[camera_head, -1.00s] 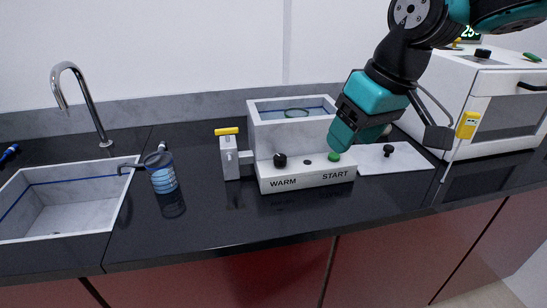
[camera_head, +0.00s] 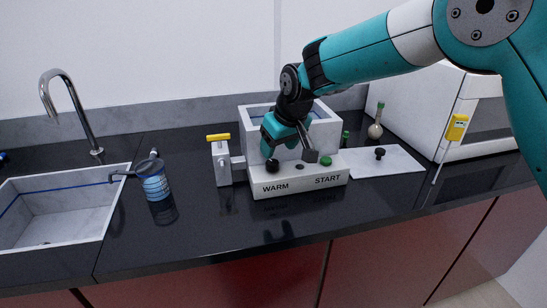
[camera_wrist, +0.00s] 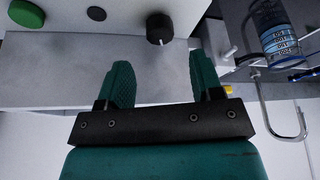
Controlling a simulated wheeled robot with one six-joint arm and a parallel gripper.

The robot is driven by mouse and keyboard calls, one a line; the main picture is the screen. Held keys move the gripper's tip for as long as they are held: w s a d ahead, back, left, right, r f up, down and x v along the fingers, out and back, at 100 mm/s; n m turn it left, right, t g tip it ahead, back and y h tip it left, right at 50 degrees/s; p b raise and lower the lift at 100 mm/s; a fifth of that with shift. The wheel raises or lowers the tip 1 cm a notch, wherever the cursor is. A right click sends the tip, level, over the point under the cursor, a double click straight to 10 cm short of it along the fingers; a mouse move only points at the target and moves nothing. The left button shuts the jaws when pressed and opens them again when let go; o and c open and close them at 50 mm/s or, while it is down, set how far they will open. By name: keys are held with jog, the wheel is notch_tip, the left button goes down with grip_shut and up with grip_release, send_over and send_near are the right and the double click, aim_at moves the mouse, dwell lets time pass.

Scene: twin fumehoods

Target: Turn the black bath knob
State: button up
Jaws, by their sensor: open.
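The black bath knob (camera_head: 272,165) is on the sloped front panel of the white bath (camera_head: 315,182), above the word WARM. My gripper (camera_head: 268,150) is close above the knob in the head view. In the wrist view, my gripper (camera_wrist: 162,72) is open, with its two teal fingers apart and nothing between them. The black knob (camera_wrist: 159,28) lies ahead of the fingertips, roughly in line with the gap. No contact shows. The green START button (camera_head: 325,160) is to the right on the panel, and it shows at the wrist view's upper left (camera_wrist: 27,13).
A T-shaped yellow-handled fixture (camera_head: 219,138) stands left of the bath. A blue-marked beaker (camera_head: 154,184) stands beside the sink (camera_head: 65,225). A white plate (camera_head: 385,168) with a black knob and a flask (camera_head: 376,122) are to the right. The counter front is clear.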

aim_at(272, 161)
jog(key=x, duration=0.6)
jog(key=shift+f+p, duration=0.1)
jog(key=shift+p, duration=0.25)
jog(key=c, duration=0.9)
jog(key=shift+s+a+m+t+h, duration=0.1)
jog(key=shift+m+t+h, duration=0.25)
jog(key=shift+m, duration=0.85)
jog(key=shift+m+h, duration=0.45)
jog(key=shift+m, duration=0.65)
jog(key=o, duration=0.9)
